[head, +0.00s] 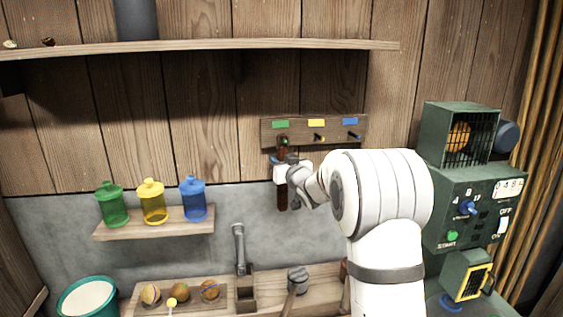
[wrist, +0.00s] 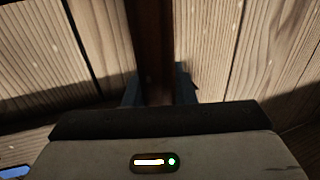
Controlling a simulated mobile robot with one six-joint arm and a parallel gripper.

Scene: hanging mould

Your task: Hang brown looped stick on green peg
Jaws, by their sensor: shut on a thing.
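The brown stick (head: 282,198) hangs upright in my gripper (head: 283,161), in front of the wall rack. In the wrist view the stick (wrist: 152,45) runs vertically between the two dark fingers (wrist: 158,90), which are shut on it. The stick's top end reaches up to the green peg (head: 285,141), below the green label (head: 281,124). The loop is too small and dark to make out, so I cannot tell whether it is around the peg or just in front of it.
The rack (head: 333,130) also has a yellow peg (head: 319,137) and a blue peg (head: 354,135) to the right. A long shelf (head: 200,48) is above. A small shelf (head: 155,224) with coloured bottles is at left. A green machine (head: 470,190) stands at right.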

